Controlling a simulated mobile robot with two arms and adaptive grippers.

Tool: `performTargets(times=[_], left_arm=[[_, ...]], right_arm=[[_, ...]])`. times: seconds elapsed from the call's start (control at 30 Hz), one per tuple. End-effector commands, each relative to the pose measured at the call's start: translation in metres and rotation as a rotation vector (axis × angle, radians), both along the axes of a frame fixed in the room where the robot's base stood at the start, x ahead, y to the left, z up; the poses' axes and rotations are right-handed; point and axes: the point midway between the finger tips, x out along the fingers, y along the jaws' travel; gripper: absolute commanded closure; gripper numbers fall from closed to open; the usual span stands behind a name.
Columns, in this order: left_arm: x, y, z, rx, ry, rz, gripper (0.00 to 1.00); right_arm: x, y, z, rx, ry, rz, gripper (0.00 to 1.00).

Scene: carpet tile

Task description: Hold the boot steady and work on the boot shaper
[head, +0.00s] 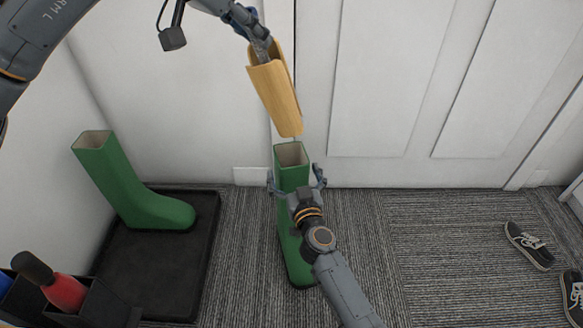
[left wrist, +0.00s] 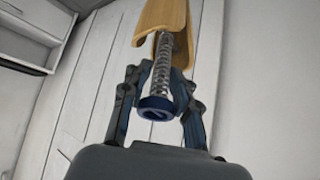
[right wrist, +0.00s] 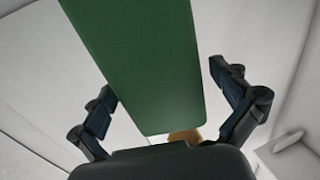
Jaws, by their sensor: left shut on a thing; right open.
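A green boot (head: 291,155) stands upright on the carpet, its open top facing up. My right gripper (head: 297,184) is open, its fingers on both sides of the boot shaft. In the right wrist view the green shaft (right wrist: 140,60) lies between the spread fingers (right wrist: 168,108), with gaps on both sides. The wooden boot shaper (head: 275,97) hangs slightly tilted just above the boot's opening. My left gripper (head: 259,45) is shut on its upper end. In the left wrist view the fingers (left wrist: 160,95) are around the shaper's spring and blue knob (left wrist: 155,107).
Another green boot (head: 140,190) stands on a black tray (head: 165,265) at the left. A dark caddy (head: 85,310) with a red item (head: 65,292) is at the lower left. Dark shoes (head: 528,245) lie at the right.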

Motion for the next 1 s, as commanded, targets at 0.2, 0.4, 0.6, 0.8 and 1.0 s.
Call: performTargets(times=[0.2,0.4,0.6,0.8,1.0], left_arm=[[0.000,0.000,0.001,-0.002,-0.003,-0.001,1.00],[0.000,0.000,0.001,-0.002,-0.003,-0.001,1.00],[0.000,0.000,0.001,-0.002,-0.003,-0.001,1.00],[0.000,0.000,0.001,-0.002,-0.003,-0.001,1.00],[0.000,0.000,0.001,-0.002,-0.002,0.000,1.00]], right_arm=[[0.014,0.005,0.000,0.002,0.001,0.002,0.00],[0.015,0.005,0.000,0.001,0.001,0.002,0.00],[0.015,0.005,0.000,0.001,0.001,0.002,0.22],[0.015,0.005,0.000,0.001,0.001,0.002,0.63],[0.015,0.005,0.000,0.001,0.001,0.002,0.90]])
